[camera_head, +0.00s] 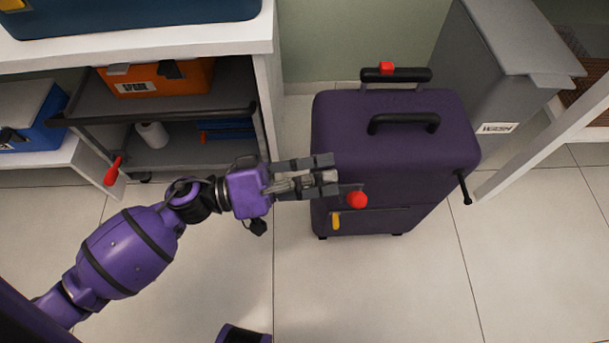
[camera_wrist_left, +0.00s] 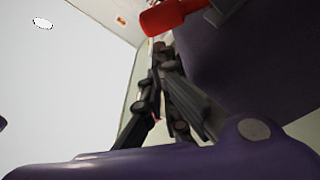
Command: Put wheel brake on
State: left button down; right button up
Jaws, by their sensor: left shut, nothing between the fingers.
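A purple suitcase (camera_head: 400,150) stands upright on the floor, with a black top handle (camera_head: 404,121) and a pull handle (camera_head: 396,75) bearing a red button (camera_head: 387,68). On its left front side is a lever with a red knob (camera_head: 357,200). A yellow tab (camera_head: 336,222) hangs below it. I cannot tell which part is the wheel brake. My left gripper (camera_head: 332,175) is shut and empty, just above and left of the red knob; I cannot tell if it touches the suitcase. The left wrist view shows its fingers (camera_wrist_left: 165,75) below the red knob (camera_wrist_left: 168,16) and beside the suitcase (camera_wrist_left: 250,70).
A grey cart (camera_head: 190,115) with an orange bin (camera_head: 155,80) and a white roll (camera_head: 152,135) stands at the left under a white shelf (camera_head: 200,45). A grey bin (camera_head: 480,90) stands behind the suitcase at right. The tiled floor (camera_head: 370,290) in front is clear.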

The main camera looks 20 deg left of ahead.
aim_at(342, 173)
pick_arm(q)
jog(key=x, duration=0.3)
jog(key=shift+w+d+b, duration=0.15)
jog(key=shift+d+b, duration=0.15)
jog(key=shift+b, duration=0.1)
jog(key=shift+w+d, duration=0.15)
jog(key=shift+d, duration=0.15)
pick_arm(e)
jog(key=shift+w+f, duration=0.3)
jog(key=shift+w, duration=0.15)
jog(key=shift+s+f, duration=0.1)
pick_arm(q)
jog(key=shift+r, duration=0.1)
